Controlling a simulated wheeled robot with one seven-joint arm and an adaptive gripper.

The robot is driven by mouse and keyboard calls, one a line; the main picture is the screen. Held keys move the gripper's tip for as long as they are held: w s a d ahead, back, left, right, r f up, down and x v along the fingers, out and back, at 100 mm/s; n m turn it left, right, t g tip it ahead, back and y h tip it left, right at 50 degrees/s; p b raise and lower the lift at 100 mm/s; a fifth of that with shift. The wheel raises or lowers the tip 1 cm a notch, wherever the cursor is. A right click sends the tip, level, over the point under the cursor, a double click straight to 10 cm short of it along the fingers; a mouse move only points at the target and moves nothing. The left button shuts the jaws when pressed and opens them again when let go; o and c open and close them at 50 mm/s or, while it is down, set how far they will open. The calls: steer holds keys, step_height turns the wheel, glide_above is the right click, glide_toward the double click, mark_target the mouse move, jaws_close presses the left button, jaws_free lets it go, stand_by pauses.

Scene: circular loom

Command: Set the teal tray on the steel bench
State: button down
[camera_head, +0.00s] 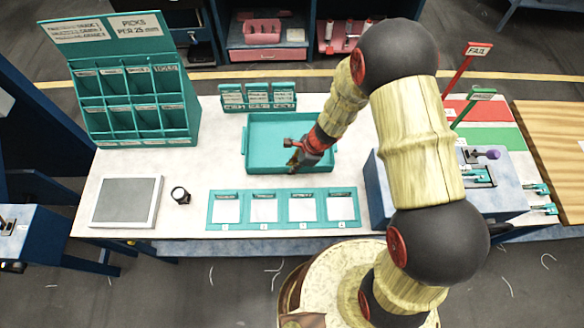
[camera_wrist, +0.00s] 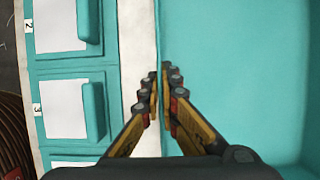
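The teal tray (camera_head: 262,130) is a shallow rectangular tray at the middle of the pale-topped work table (camera_head: 180,215). My gripper (camera_head: 293,160) reaches down at its near wall. In the wrist view, the fingers (camera_wrist: 160,85) of my gripper straddle the thin wall of the tray (camera_wrist: 235,70), one inside and one outside, closed in on it. The tray appears level and looks empty. I cannot tell from the head view whether it touches the table. No surface is clearly marked as the steel bench.
A teal card strip (camera_head: 245,209) lies in front of the tray, a small card rack (camera_head: 258,98) behind it. A tall pigeonhole rack (camera_head: 135,105) and grey scale plate (camera_head: 126,202) stand left. A blue box unit (camera_head: 500,200) stands right, beside a wooden top (camera_head: 555,140).

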steer(key=shift+f, duration=0.15)
steer(key=c, duration=2.1)
jaws_free()
steer(key=shift+o, duration=0.7)
steer(key=v, duration=1.2)
